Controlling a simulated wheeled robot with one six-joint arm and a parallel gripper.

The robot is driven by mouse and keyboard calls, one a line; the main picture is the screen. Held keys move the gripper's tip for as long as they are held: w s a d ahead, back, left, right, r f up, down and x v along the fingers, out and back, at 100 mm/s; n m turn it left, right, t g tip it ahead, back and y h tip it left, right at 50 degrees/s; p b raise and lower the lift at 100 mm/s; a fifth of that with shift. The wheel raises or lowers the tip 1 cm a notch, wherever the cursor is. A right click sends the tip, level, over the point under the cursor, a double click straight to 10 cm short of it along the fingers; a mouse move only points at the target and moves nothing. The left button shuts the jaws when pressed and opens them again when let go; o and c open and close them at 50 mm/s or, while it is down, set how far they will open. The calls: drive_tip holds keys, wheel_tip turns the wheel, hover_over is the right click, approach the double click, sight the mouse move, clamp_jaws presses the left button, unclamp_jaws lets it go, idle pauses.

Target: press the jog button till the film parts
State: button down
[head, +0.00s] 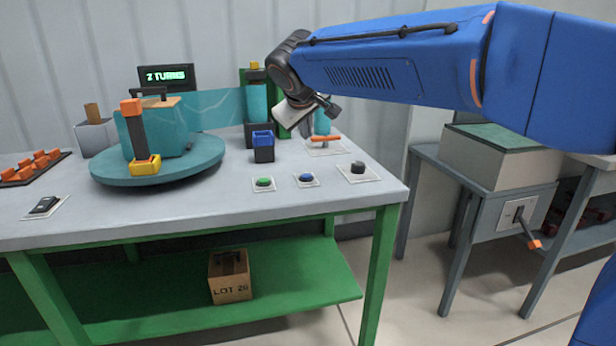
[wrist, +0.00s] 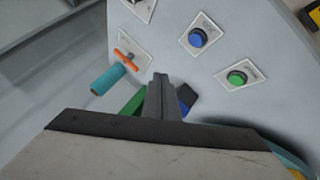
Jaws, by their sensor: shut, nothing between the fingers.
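A green button (head: 264,182) and a blue button (head: 306,178) sit on white plates near the table's front edge. The wrist view also shows the blue button (wrist: 195,39) and the green button (wrist: 237,78); their labels are too small to read, so I cannot tell which is the jog button. A translucent teal film (head: 218,108) spans from the wrapped box (head: 172,128) on the turntable (head: 112,168) to the teal roll (head: 257,102), with no visible gap. My gripper (head: 328,107) is shut and empty above the table's back right; its fingertips (wrist: 160,82) show in the wrist view, apart from both buttons.
An orange-handled lever (head: 325,138), a black knob (head: 358,168) and a dark blue block (head: 263,146) stand near the buttons. A display (head: 166,76) reads "7 TURNS". A black switch (head: 45,204) is at front left. A grey bench (head: 455,185) stands to the right.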

sight(306, 177)
drive_tip(key=shift+f, duration=4.4)
drive_tip(key=shift+f, duration=0.2)
drive_tip(key=shift+f, duration=0.25)
drive_tip(key=shift+f, duration=0.4)
drive_tip(key=shift+r, duration=3.35)
